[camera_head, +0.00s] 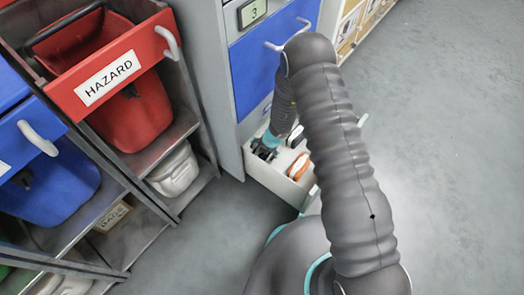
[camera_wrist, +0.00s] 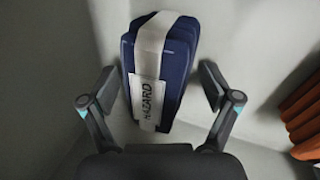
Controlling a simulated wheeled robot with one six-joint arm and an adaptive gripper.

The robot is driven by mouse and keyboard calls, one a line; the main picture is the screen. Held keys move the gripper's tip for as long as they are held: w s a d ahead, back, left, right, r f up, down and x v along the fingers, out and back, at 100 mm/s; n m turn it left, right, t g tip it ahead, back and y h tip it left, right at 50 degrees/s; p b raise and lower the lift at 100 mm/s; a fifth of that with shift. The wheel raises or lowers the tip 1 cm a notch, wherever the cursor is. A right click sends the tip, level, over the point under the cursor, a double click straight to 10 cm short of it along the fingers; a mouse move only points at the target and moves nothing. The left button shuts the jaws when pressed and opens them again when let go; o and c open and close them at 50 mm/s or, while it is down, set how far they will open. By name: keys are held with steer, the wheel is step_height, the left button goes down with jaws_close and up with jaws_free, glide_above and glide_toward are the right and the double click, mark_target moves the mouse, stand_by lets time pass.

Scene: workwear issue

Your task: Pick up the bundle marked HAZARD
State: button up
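The bundle marked HAZARD (camera_wrist: 178,80) is dark blue, with a pale band and a white label bearing the word. In the wrist view it lies in a pale open drawer, between the two fingers of my gripper (camera_wrist: 162,95). The fingers are spread, with a gap showing on each side of the bundle. In the head view my gripper (camera_head: 264,150) reaches down into the open drawer (camera_head: 262,178) at the cabinet's foot. I cannot make out the bundle there; my gripper and arm cover that part.
An orange item (camera_wrist: 303,115) lies in the same drawer, right of the bundle; it also shows in the head view (camera_head: 299,167). A red bin marked HAZARD (camera_head: 130,100) and a blue bin (camera_head: 60,190) sit in a rack at left. Grey floor (camera_head: 450,130) is clear at right.

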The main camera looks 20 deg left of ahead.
steer(key=c, duration=1.1)
